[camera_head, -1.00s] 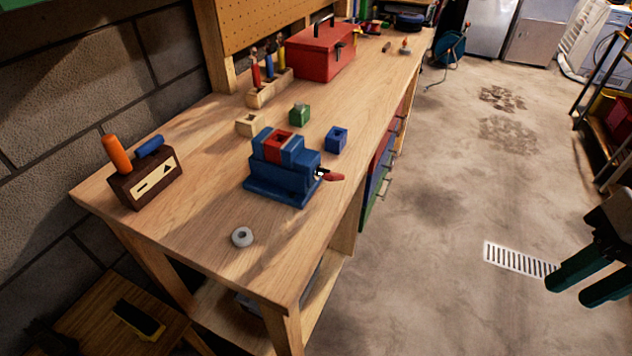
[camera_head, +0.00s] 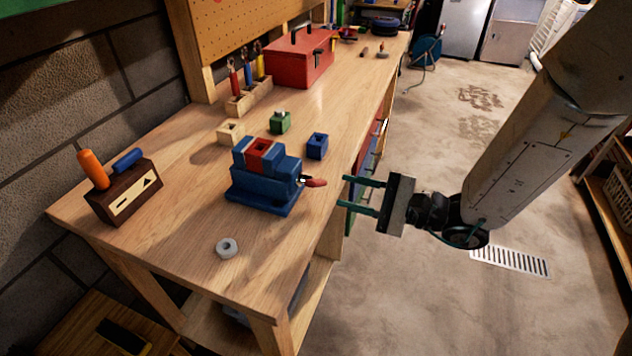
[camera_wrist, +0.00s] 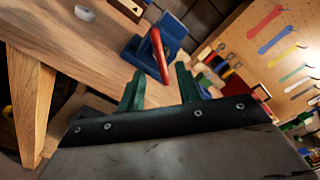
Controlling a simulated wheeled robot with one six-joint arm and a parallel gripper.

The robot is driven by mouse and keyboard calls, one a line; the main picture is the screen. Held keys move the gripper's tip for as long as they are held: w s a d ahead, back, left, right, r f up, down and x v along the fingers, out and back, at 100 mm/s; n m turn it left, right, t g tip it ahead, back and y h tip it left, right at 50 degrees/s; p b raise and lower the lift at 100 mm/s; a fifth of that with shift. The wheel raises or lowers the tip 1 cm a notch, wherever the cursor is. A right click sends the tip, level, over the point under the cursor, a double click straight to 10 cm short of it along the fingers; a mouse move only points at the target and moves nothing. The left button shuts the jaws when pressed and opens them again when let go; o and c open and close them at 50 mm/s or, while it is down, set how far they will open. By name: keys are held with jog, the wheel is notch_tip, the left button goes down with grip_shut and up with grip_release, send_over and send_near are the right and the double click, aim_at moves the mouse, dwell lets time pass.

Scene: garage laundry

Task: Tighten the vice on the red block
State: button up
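The blue vice (camera_head: 262,184) stands on the wooden workbench near its front edge. The red block (camera_head: 260,148), with a square hole in its top, sits between the vice's jaws. The vice's handle (camera_head: 315,183) has a red grip and sticks out toward the right. My gripper (camera_head: 342,191) is open, its two green fingers apart and pointing at the handle from the right, just short of it. In the wrist view the red handle (camera_wrist: 160,55) lies ahead of the gap between the fingers (camera_wrist: 159,82), with the vice (camera_wrist: 158,45) behind it.
Green (camera_head: 280,123), blue (camera_head: 317,146) and pale wooden (camera_head: 231,133) blocks stand behind the vice. A white ring (camera_head: 227,248) lies in front. A dark wooden box (camera_head: 126,192) is at left. A red toolbox (camera_head: 299,60) stands farther back. The floor right of the bench is clear.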

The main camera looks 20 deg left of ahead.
aim_at(321, 184)
jog(key=a, duration=0.7)
jog(key=shift+w+a+f, duration=0.1)
jog(key=shift+w+a, duration=0.3)
jog(key=shift+c, duration=0.3)
grip_shut()
jog(key=shift+m, duration=1.2)
